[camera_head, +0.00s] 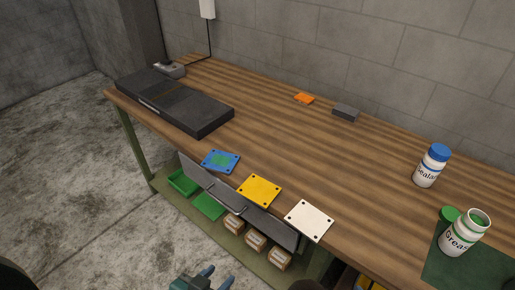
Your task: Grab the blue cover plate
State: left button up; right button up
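The blue cover plate (233,156) lies flat near the front edge of the wooden workbench, left of the other two plates. It has corner holes and a green patch in its middle. My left gripper (217,274) shows at the bottom edge of the view, in front of the bench and well short of the plate. Its two fingertips are apart with nothing seen between them; the rest is cut off by the frame. My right gripper is not in view.
A yellow plate (259,190) and a white plate (309,220) lie to the right along the edge. A black case (175,103) lies behind left. A sealant bottle (432,166) and grease jar (459,239) stand at right. Green bins (208,206) and boxes sit below the bench.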

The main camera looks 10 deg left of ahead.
aim_at(217, 160)
jog(key=u, duration=0.65)
jog(key=j+z, duration=0.1)
jog(key=z, duration=0.3)
jog(key=i+j+z, duration=0.1)
jog(key=z, duration=0.7)
jog(key=j+z, duration=0.15)
jog(key=z, duration=0.3)
jog(key=j+z, duration=0.25)
jog(key=k+j+z, duration=0.25)
jog(key=j, duration=0.15)
jog(key=j+z, duration=0.3)
jog(key=k+j+z, duration=0.1)
jog(key=j, duration=0.25)
jog(key=k+j+z, duration=0.2)
jog(key=k+j, duration=0.2)
jog(key=j, duration=0.25)
